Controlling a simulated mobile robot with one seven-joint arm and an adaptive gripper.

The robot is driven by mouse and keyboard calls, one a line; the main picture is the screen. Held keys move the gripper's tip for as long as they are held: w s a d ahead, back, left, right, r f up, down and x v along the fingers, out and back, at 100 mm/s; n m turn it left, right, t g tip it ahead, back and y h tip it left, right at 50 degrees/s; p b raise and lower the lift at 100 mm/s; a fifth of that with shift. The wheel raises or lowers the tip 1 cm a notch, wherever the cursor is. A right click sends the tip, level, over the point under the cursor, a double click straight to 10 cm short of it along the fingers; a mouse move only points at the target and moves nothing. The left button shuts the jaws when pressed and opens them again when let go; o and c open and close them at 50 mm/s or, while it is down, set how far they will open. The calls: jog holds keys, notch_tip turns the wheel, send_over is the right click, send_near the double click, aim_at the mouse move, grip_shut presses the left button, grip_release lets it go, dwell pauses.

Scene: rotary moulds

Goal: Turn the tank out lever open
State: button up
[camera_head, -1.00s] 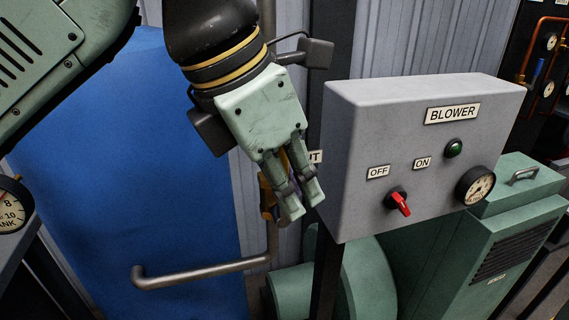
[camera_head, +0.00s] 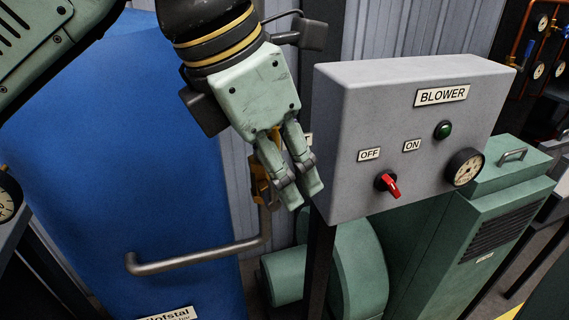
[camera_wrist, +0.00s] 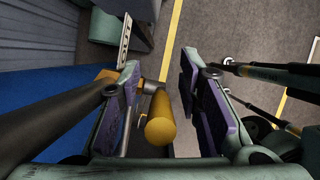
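The tank out valve (camera_head: 260,184) is yellow-orange and sits on a pipe beside the blue tank. In the head view it is partly hidden behind my gripper (camera_head: 301,194). In the wrist view the rounded end of a yellow lever (camera_wrist: 160,130) shows between the two fingers of my gripper (camera_wrist: 165,90). The fingers are apart, with dark purple pads facing the lever, and I see a gap on the right side. I cannot tell whether the left pad touches it. A white label ending in "OUT" (camera_wrist: 125,38) shows beyond the left finger.
The grey BLOWER box (camera_head: 340,160), with a red switch (camera_head: 389,185), stands close to the right of my gripper. The blue tank (camera_head: 130,170) fills the left. A bent grey pipe (camera_head: 195,260) crosses below. The green blower (camera_head: 355,265) stands below the box.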

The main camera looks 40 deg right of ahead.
jog(key=v, duration=1.2)
jog(key=shift+s, duration=0.15)
